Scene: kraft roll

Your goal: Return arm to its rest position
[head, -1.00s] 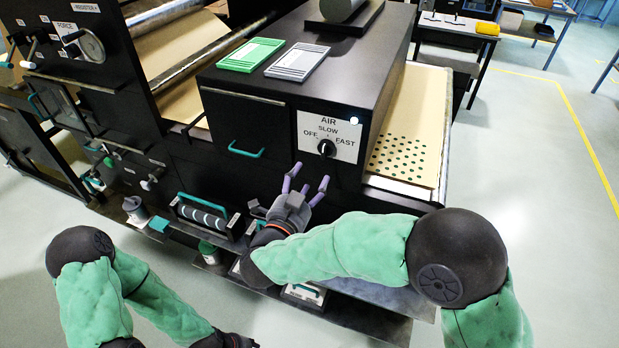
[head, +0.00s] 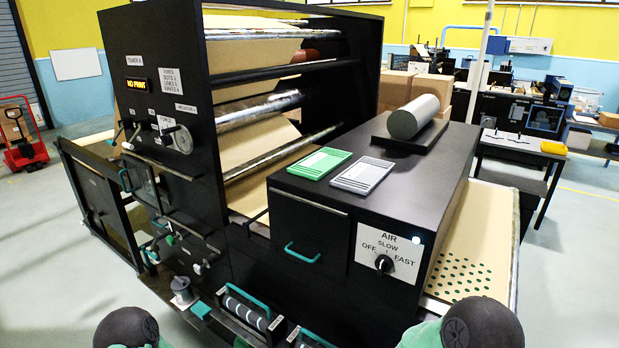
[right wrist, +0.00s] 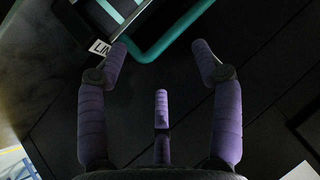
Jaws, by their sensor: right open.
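My right gripper (right wrist: 160,75) shows in the right wrist view with its purple fingers spread apart and nothing between them. Beyond the fingertips is a dark surface with a teal handle (right wrist: 172,36) and part of a label. I cannot tell whether a finger touches the handle. In the head view only green and black parts of my arms show at the bottom edge. Neither gripper is in the head view. The AIR dial (head: 385,264) on the black machine (head: 330,240) has its pointer near the SLOW mark, though its exact setting is hard to read.
A green card (head: 319,163) and a grey card (head: 363,175) lie on the machine top near a grey cylinder (head: 412,117). A teal drawer handle (head: 301,254) and roller tray (head: 247,310) face me. Paper with green dots (head: 462,275) lies at right. Open floor (head: 570,270) is beyond.

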